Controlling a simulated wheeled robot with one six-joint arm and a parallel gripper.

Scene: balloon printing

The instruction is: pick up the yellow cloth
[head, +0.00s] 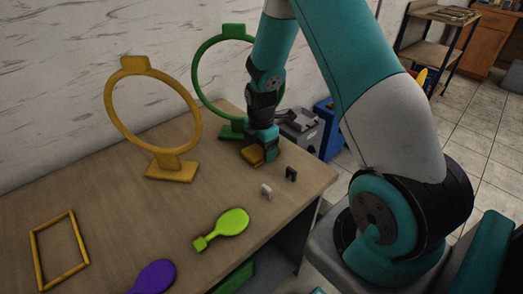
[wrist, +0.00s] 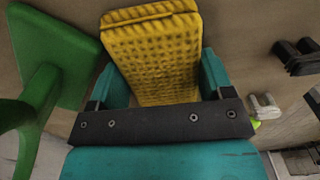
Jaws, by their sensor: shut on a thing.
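The yellow cloth (wrist: 152,62) is a folded, waffle-textured block in the wrist view, set between the two teal fingers of my gripper (wrist: 157,85). The gripper is shut on it. In the head view the cloth (head: 252,154) shows as a small orange-yellow piece at the tips of my gripper (head: 261,147), low over the table near its back right part. I cannot tell whether the cloth still touches the table.
A green ring stand (head: 196,75) is close beside my gripper; its base (wrist: 62,55) shows at left. A yellow ring stand (head: 172,170), yellow frame (head: 38,262), green balloon (head: 232,222) and purple balloon (head: 155,276) are on the table (head: 110,215). Small grey (head: 266,190) and black (head: 291,174) pieces lie nearby.

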